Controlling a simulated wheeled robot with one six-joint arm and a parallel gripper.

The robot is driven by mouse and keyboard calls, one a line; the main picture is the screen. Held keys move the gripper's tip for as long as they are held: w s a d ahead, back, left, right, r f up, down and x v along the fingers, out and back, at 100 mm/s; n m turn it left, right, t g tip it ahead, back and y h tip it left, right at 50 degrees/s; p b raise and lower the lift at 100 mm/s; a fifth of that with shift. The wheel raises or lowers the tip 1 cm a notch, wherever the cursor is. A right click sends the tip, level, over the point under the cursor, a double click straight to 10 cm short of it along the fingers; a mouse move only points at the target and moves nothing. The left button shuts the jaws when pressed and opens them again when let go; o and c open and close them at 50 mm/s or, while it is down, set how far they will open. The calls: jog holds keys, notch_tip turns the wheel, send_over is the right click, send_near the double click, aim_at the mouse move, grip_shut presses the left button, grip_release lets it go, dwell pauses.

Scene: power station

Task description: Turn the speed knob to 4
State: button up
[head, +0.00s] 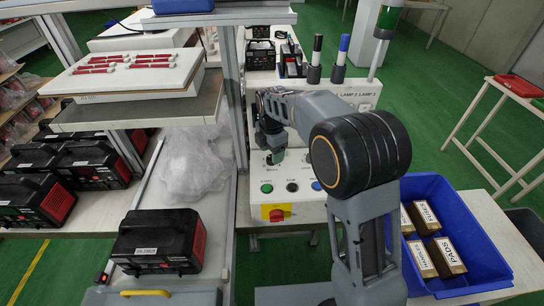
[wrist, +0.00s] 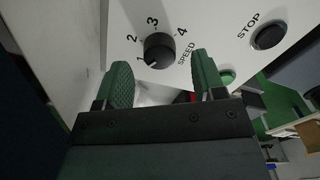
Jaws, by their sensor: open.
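The black speed knob (wrist: 159,51) sits on the white panel (wrist: 215,20) in the wrist view. Numbers 1 to 4 are printed around it, with the word SPEED beside it. A small pale mark on its rim appears to be near 1. My gripper (wrist: 163,76) is open, with one green finger toward each side of the knob. The knob lies beyond the fingertips in the picture; no contact shows. In the head view my gripper (head: 275,157) is at the front of the white control box (head: 338,208), and the knob cannot be made out there.
A black STOP button (wrist: 268,36) and a green button (wrist: 227,76) are near the knob. A red-yellow switch (head: 276,213) is low on the box. Lamp posts (head: 315,60) stand on top. A blue crate (head: 440,195) is at right and a black charger (head: 160,241) at left.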

jog(key=shift+f, duration=1.15)
jog(key=shift+c, duration=0.4)
jog(key=c, duration=0.8)
jog(key=shift+c, duration=0.2)
